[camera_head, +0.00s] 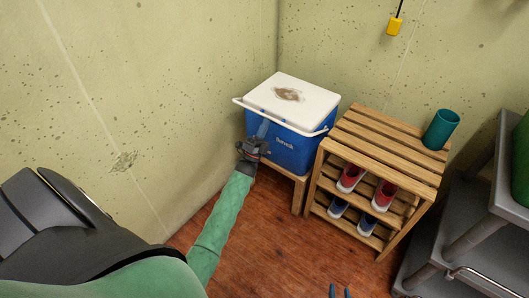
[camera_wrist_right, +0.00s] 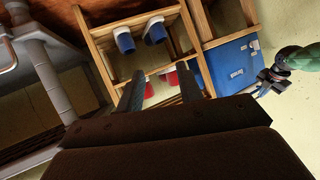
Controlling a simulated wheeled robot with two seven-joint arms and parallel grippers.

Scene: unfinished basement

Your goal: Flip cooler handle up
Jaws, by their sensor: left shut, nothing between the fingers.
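The blue cooler (camera_head: 290,147) with a white lid (camera_head: 300,96) stands on a low wooden stand in the corner. Its white handle (camera_head: 290,125) lies down along the front, just below the lid's edge. My left gripper (camera_head: 263,129) is shut and empty, at the cooler's front left, close to the handle; I cannot tell whether it touches it. The right wrist view also shows the cooler (camera_wrist_right: 232,66) and my left gripper (camera_wrist_right: 262,84) beside it. My right gripper (camera_wrist_right: 160,90) is open and empty; only its fingertips show at the bottom of the head view (camera_head: 340,291).
A slatted wooden rack (camera_head: 385,142) stands right of the cooler, with red and blue shoes on its shelves and a teal cup (camera_head: 440,129) on top. A grey shelf cart (camera_head: 470,225) is at the far right. Walls close in behind and left; the floor in front is clear.

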